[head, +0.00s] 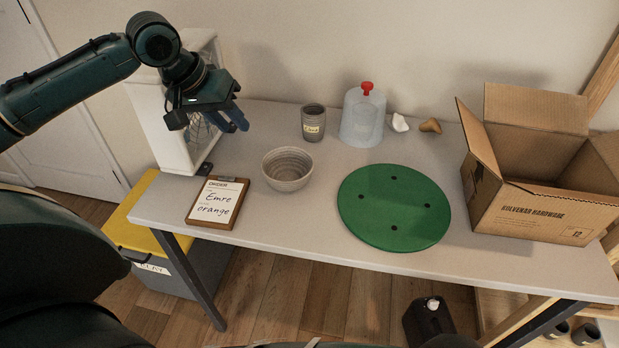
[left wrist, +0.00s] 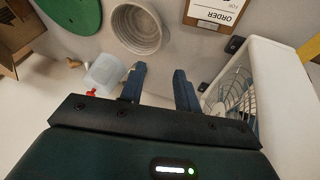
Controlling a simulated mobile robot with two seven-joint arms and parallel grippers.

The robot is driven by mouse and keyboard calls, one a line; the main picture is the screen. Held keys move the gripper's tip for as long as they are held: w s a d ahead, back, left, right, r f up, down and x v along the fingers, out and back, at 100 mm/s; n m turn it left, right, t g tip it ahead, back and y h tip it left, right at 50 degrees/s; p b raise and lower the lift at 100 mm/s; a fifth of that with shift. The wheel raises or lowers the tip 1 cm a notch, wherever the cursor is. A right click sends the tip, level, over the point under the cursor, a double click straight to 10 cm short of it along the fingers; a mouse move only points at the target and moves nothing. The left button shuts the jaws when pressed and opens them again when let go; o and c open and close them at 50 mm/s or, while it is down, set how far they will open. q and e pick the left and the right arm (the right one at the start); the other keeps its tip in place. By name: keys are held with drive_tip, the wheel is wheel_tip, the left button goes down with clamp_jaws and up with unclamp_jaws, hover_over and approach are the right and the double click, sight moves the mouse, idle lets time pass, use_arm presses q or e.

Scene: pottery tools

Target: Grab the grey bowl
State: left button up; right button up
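The grey bowl (head: 288,168) stands upright and looks empty on the table, left of the green disc. It also shows in the left wrist view (left wrist: 137,28), beyond the fingertips at the top. My left gripper (head: 234,124) hangs above the table's back left, beside the white fan, up and left of the bowl and apart from it. In the left wrist view its two fingers (left wrist: 160,84) are spread with nothing between them. My right gripper is not in view.
Near the bowl are a clipboard (head: 217,202), a grey labelled cup (head: 313,123), a clear dome with a red knob (head: 363,118) and a green disc (head: 394,207). A white-framed fan (head: 178,125) stands left; an open cardboard box (head: 536,212) stands right.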

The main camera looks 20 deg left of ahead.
sight(264, 159)
use_arm(q)
drive_tip(key=shift+b+x, duration=1.25)
drive_tip(key=shift+x, duration=6.15)
drive_tip(key=shift+s+d, duration=0.1)
drive_tip(key=shift+s, duration=0.15)
drive_tip(key=shift+c, duration=0.2)
clamp_jaws()
